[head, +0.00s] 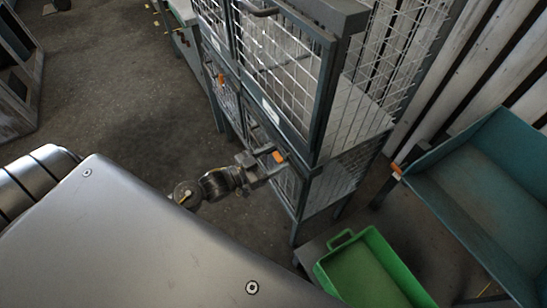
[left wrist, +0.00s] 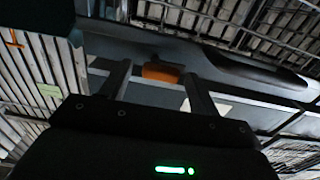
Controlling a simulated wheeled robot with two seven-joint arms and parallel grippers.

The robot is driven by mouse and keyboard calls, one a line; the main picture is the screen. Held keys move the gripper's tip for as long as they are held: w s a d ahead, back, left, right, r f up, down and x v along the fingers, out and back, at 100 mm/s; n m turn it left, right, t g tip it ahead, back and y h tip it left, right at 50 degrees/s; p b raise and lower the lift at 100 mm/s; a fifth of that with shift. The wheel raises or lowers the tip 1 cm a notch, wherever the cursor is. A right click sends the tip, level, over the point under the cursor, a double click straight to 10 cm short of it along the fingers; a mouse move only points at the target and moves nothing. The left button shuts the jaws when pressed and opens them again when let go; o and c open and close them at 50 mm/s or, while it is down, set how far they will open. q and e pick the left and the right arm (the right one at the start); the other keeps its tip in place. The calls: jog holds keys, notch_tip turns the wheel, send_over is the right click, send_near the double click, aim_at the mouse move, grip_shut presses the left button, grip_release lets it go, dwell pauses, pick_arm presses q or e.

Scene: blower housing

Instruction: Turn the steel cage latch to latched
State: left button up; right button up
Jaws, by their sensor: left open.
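The steel cage (head: 325,90) stands at the upper middle of the head view, with mesh panels and a dark frame. An orange latch handle (head: 279,157) sits on its front frame, near the lower right corner. My left gripper (head: 266,167) is open at this orange handle. In the left wrist view the orange handle (left wrist: 162,72) lies between the two spread fingers of my left gripper (left wrist: 156,76), with gaps beside it. I cannot tell whether a finger touches it or how far the latch is turned. My right gripper is not in view.
A second orange handle (head: 221,78) is on the cage farther left. A green tray (head: 365,270) lies at the lower right, close to the cage. A teal bin (head: 490,180) stands at the right. The floor (head: 120,110) left of the cage is clear.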

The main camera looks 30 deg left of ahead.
pick_arm(q)
jog(key=c, duration=1)
